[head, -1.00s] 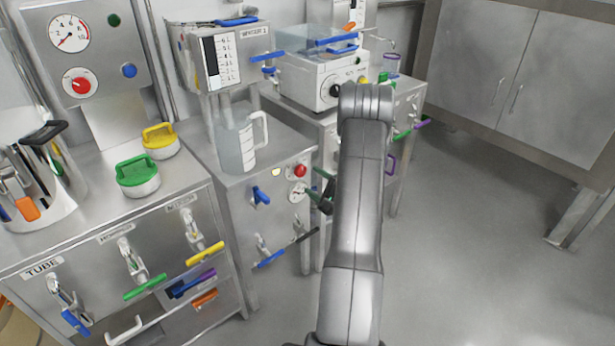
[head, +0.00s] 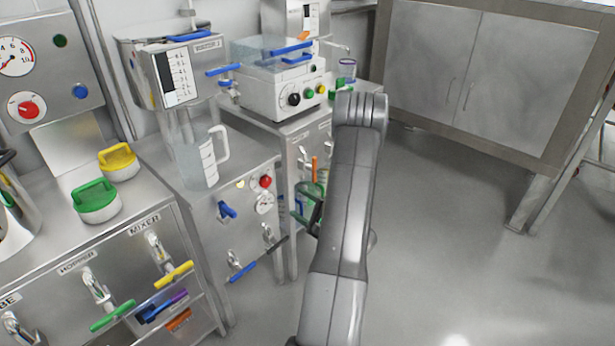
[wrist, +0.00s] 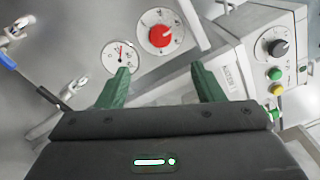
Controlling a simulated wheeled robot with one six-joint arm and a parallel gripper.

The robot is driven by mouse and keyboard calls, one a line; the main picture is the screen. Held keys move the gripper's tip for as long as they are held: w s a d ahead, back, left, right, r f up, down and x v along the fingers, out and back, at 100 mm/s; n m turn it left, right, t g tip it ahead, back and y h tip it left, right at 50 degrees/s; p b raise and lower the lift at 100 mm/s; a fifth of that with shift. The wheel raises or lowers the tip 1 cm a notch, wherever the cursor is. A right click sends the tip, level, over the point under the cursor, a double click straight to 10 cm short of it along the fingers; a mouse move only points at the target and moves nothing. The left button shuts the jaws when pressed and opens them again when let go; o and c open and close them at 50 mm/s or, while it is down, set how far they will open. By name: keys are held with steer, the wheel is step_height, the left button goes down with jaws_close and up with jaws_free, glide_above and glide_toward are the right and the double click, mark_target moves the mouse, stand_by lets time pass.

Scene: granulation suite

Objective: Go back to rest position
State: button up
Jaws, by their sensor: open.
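My gripper (wrist: 158,85) shows in the wrist view with its two green fingers spread apart and nothing between them. Beyond the fingers are a steel panel with a red knob (wrist: 160,36) and a round gauge (wrist: 118,56). In the head view my arm rises from the bottom centre and bends over at the top. It hides most of the gripper, and only a dark part shows left of the arm, in front of the cabinets.
Steel cabinets with coloured valve handles stand left. They carry a clear measuring jug (head: 197,155), a green-handled lid (head: 96,202), a yellow-handled lid (head: 119,162) and a white machine (head: 280,92). A grey cabinet (head: 470,75) stands at the back right. The floor (head: 450,240) right of my arm is clear.

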mark_target(267, 183)
steer(key=b+x, duration=0.1)
steer(key=x, duration=1.2)
steer(key=shift+w+a, duration=0.2)
steer(key=shift+a, duration=0.05)
